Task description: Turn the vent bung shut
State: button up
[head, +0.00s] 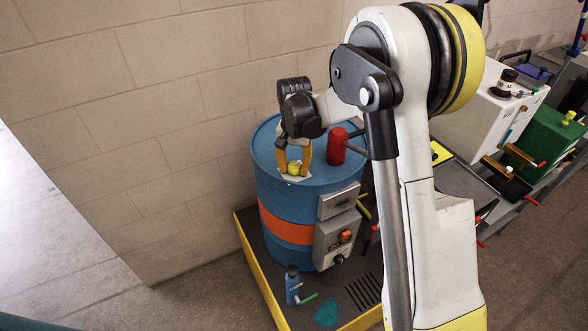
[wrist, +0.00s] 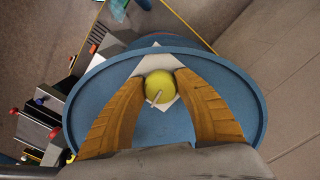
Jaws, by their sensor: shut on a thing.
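The vent bung is a yellow-green round knob (head: 295,168) on a pale diamond-shaped plate on top of a blue drum (head: 274,200) with an orange band. My gripper (head: 293,162) reaches down to it from above, its two orange-yellow fingers on either side of the knob. In the wrist view the bung (wrist: 160,87) sits between the fingertips, with a small pale bar across its front. My gripper (wrist: 160,84) is shut on the bung. The drum top (wrist: 225,100) shows around the fingers.
A red cylinder (head: 336,146) stands on the drum top just right of my gripper. Grey boxes (head: 337,238) are on the drum's front. A blue bottle (head: 293,286) and a teal cloth (head: 327,313) are on the yellow-edged tray (head: 256,275). A block wall is close behind.

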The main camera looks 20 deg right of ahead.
jog(key=n+b, duration=0.1)
jog(key=n, duration=0.3)
jog(key=shift+f+n, duration=0.1)
jog(key=shift+n, duration=0.2)
jog(key=n+b, duration=0.1)
jog(key=n, duration=0.2)
jog(key=shift+d+n, duration=0.1)
jog(key=shift+n, duration=0.2)
jog(key=n, duration=0.3)
jog(key=shift+n+b, duration=0.3)
jog(key=shift+d+n, duration=0.1)
jog(key=shift+n, duration=1.8)
jog(key=o, duration=1.2)
